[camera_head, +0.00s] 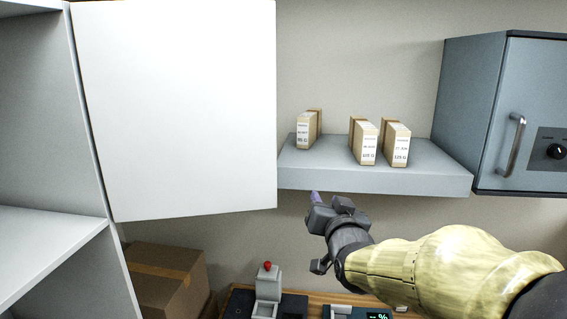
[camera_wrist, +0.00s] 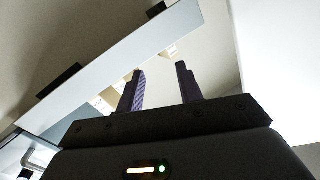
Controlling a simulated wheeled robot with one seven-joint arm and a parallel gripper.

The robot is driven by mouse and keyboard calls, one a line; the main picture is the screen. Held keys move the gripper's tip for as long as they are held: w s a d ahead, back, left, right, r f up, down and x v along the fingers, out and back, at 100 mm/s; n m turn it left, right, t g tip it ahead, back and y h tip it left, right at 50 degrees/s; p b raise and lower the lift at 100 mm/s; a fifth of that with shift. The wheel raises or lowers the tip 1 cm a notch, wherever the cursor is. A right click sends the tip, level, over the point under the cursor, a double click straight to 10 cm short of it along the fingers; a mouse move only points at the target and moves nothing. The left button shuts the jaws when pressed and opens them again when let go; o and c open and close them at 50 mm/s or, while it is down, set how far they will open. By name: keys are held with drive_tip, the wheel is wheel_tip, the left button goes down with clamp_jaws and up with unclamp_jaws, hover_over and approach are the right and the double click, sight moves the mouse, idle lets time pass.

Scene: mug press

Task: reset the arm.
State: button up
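My gripper (camera_head: 318,199) is in front of and just below the grey wall shelf, pointing up and away to the left. In the wrist view its two purple-grey fingers (camera_wrist: 162,88) stand apart with nothing between them, so it is open and empty. My yellow-sleeved arm reaches in from the lower right. The wrist view looks up past the edge of the shelf (camera_wrist: 110,68), with parts of the boxes blurred behind the fingers.
The grey shelf (camera_head: 375,180) holds three small boxes (camera_head: 364,142). A white door panel (camera_head: 180,110) stands open at left. A blue-grey safe (camera_head: 505,120) is at right. Below are a cardboard box (camera_head: 165,280) and a device with a red knob (camera_head: 267,285).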

wheel_tip(320, 180, down, 14)
drive_tip(key=s+d+g+b, duration=0.2)
drive_tip(key=s+g+b, duration=0.1)
drive_tip(key=g, duration=0.1)
drive_tip(key=s+d+f+n+g+h+b, duration=0.1)
drive_tip(key=s+d+f+g+b, duration=0.1)
drive_tip(key=s+f+g, duration=0.3)
drive_tip(key=s+d+f+n+g+b, duration=0.1)
drive_tip(key=s+f+g+b, duration=0.4)
drive_tip(key=s+f, duration=0.8)
wheel_tip(320, 180, down, 6)
drive_tip(key=shift+s+d+f+g+h, duration=0.1)
drive_tip(key=shift+s+d+g+h, duration=0.1)
drive_tip(key=shift+d+g+h, duration=0.3)
drive_tip(key=shift+w, duration=0.1)
